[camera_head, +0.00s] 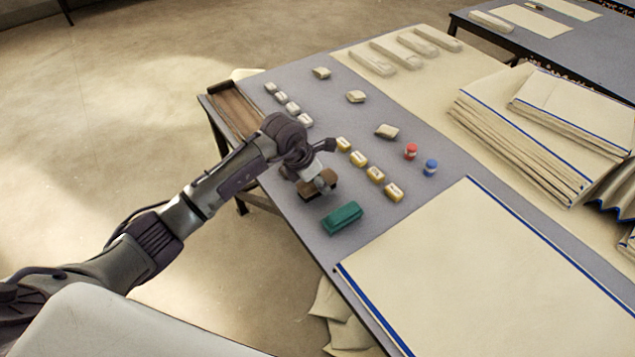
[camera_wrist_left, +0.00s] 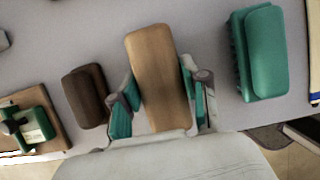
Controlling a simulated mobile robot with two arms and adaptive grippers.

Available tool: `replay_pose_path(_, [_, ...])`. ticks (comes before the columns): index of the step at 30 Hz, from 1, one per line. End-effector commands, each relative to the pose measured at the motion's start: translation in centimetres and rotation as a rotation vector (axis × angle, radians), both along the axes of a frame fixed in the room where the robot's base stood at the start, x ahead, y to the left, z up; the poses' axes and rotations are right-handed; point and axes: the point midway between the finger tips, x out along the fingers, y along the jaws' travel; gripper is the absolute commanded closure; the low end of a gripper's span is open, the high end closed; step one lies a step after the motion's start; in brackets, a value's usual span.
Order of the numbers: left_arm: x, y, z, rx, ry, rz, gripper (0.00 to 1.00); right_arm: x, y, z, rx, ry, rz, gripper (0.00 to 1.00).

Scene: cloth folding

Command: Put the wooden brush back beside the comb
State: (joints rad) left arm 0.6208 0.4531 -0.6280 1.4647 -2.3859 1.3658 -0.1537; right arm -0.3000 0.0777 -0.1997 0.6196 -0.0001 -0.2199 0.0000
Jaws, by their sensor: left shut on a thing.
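My left gripper (camera_head: 322,180) is shut on the light wooden brush (camera_wrist_left: 160,75), a long rounded block. In the left wrist view, the fingers (camera_wrist_left: 160,98) press its two long sides. I cannot tell whether it touches the table. A dark brown block (camera_wrist_left: 87,97) lies just left of the gripper there. A green block with a ridged or bristled side (camera_wrist_left: 262,52) lies to the right; it also shows in the head view (camera_head: 342,217). I cannot make out a clear comb; the green block may be it. My right gripper is not in view.
The grey table (camera_head: 300,215) holds several yellow-sided blocks (camera_head: 359,158), a red jar (camera_head: 410,151) and a blue jar (camera_head: 431,167). A large blue-edged cloth (camera_head: 500,275) lies in front. A wooden tray (camera_head: 235,110) sits at the table's left edge. Folded cloths (camera_head: 530,140) are stacked at right.

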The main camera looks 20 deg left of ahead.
Motion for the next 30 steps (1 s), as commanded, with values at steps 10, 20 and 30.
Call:
replay_pose_path(10, [0.02, -0.02, -1.33, 0.0, -0.002, -0.001, 0.87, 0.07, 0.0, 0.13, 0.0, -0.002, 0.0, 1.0])
replay_pose_path(20, [0.0, -0.01, -1.53, 0.0, 0.0, 0.0, 0.3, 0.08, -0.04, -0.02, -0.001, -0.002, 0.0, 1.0])
replay_pose_path(30, [-0.08, 0.14, -0.78, 0.001, -0.003, 0.0, 0.3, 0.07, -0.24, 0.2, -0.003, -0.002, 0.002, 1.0])
